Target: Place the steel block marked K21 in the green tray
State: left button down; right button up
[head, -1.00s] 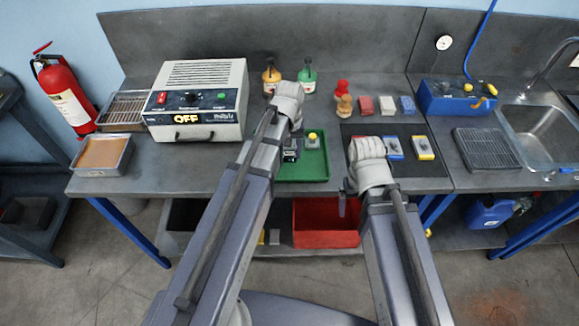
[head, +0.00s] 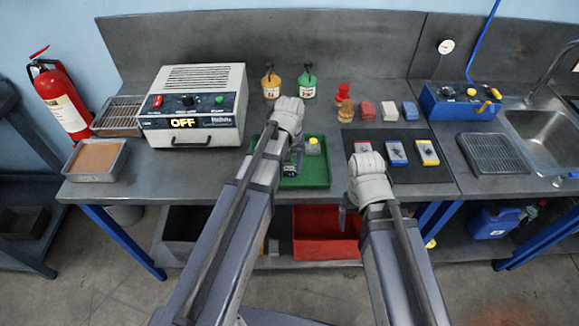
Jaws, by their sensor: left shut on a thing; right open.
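The green tray (head: 318,178) lies on the bench in the middle of the head view. A grey block with a yellow top (head: 313,146) sits in its far part. My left gripper (head: 294,158) is over the left part of the tray, partly hidden by its own arm. It is shut on a small dark grey block (head: 290,169); I cannot read any K21 mark, nor tell whether the block touches the tray floor. My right gripper (head: 343,216) is open and empty, in front of the bench edge.
Blocks with blue (head: 397,153) and yellow (head: 427,153) parts lie on a dark mat (head: 400,177) to the right. An oven marked OFF (head: 196,108) is at the left. A red bin (head: 320,243) is below.

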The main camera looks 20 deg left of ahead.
aim_at(289, 168)
pick_arm(q)
jog(key=shift+c, duration=1.3)
grip_release()
notch_tip(289, 168, up, 12)
jog(key=p, duration=1.2)
